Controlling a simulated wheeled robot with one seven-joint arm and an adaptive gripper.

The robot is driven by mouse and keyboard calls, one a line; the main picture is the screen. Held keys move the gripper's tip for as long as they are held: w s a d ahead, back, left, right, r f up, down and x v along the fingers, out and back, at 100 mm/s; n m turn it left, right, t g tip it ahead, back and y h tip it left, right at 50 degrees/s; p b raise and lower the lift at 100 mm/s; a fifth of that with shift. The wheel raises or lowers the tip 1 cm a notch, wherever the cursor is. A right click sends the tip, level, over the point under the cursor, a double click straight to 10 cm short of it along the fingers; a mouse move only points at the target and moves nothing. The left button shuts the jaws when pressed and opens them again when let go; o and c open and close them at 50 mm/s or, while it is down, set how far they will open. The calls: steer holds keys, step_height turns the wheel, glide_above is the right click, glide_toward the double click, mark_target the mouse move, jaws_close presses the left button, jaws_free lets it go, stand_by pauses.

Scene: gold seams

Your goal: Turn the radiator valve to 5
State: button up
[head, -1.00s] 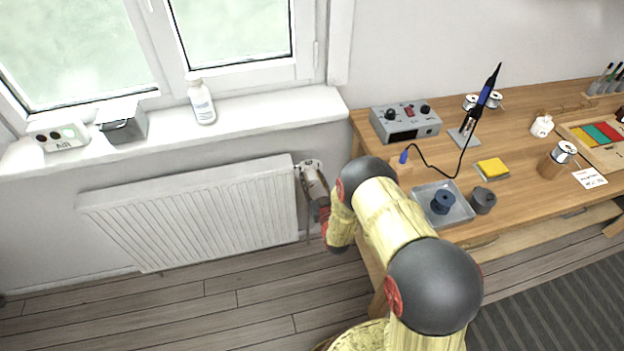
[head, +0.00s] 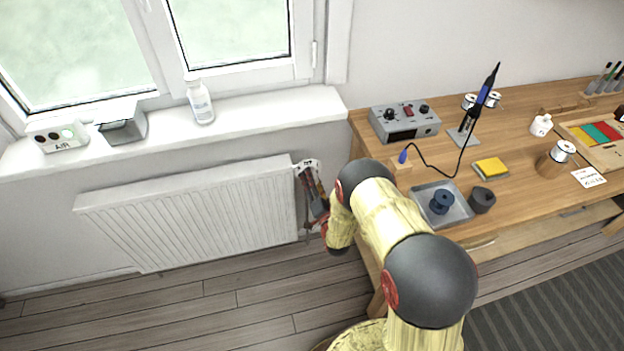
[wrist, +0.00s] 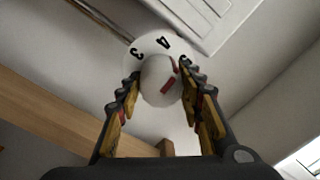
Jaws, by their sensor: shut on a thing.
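The radiator valve has a round white knob (wrist: 158,82) with a red mark, in front of a white dial plate (wrist: 146,46) with black numbers. In the wrist view 3, 4 and part of a 5 show. The red mark points between 4 and 5, closer to the 5. My gripper (wrist: 160,98) has one finger on each side of the knob and is shut on it. In the head view my gripper (head: 311,184) is at the upper right corner of the radiator (head: 195,215), and the knob is mostly hidden by the fingers.
A windowsill (head: 250,119) with a white bottle (head: 200,101) and small boxes runs above the radiator. A wooden workbench (head: 520,170) with a grey tray (head: 462,212) and soldering tools stands close to the right of my arm. The floor before the radiator is clear.

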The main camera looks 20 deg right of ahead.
steer(key=m, duration=0.6)
steer(key=shift+s+f+m, duration=0.1)
steer(key=shift+f+m, duration=0.15)
steer(key=shift+m, duration=0.05)
stand_by(0.3)
steer(key=o, duration=0.8)
steer(key=shift+o, duration=1.4)
steer(key=shift+o, duration=0.4)
steer(key=shift+r, duration=0.1)
steer(key=s, duration=1.1)
steer(key=shift+s+f, duration=0.25)
steer(key=shift+s, duration=0.15)
steer(key=shift+d, duration=0.1)
